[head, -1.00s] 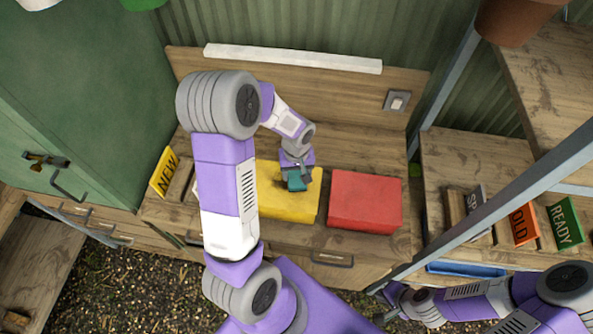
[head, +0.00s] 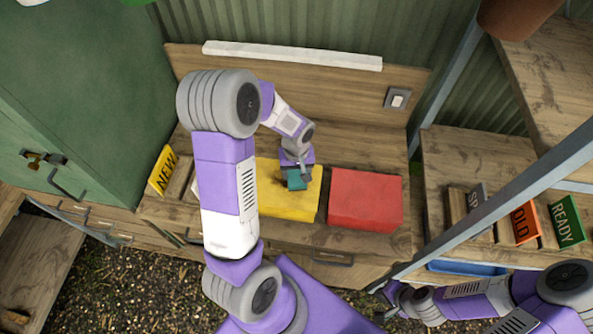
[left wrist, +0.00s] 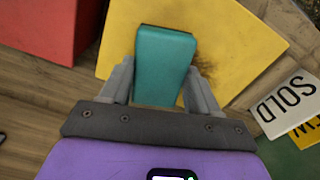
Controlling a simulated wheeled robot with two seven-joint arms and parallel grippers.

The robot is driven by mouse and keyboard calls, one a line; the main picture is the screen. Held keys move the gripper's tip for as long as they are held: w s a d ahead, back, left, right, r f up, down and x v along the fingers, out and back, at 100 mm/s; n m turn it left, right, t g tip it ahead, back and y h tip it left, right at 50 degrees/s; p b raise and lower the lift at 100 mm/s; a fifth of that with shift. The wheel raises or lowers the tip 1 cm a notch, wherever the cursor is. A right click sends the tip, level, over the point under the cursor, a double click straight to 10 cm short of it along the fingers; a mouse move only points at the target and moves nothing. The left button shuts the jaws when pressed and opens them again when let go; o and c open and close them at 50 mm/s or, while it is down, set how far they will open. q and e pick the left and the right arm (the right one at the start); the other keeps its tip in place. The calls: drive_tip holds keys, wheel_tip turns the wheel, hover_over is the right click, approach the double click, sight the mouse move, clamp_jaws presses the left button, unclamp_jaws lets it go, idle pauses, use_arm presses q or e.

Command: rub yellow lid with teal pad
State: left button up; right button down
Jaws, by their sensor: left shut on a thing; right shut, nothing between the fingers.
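The yellow lid (head: 290,208) lies on the wooden bench, left of a red lid. A dark brownish smudge (left wrist: 266,48) marks its surface in the left wrist view. My left gripper (head: 300,177) is shut on the teal pad (head: 297,181), which shows between the fingers in the left wrist view (left wrist: 163,62). The pad is over the yellow lid, beside the smudge; I cannot tell whether it touches. My left arm hides the lid's left part in the head view. My right gripper (head: 386,290) is shut and empty, low at the right, away from the lids.
The red lid (head: 365,200) sits close to the right of the yellow lid. A yellow NEW sign (head: 163,170) stands at the bench's left. A SOLD sign (left wrist: 287,103) shows in the left wrist view. A shelf with OLD and READY signs (head: 566,221) and a metal post are at right.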

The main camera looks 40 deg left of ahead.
use_arm(q)
drive_tip(key=shift+f+b, duration=0.6)
drive_tip(key=shift+f, duration=0.1)
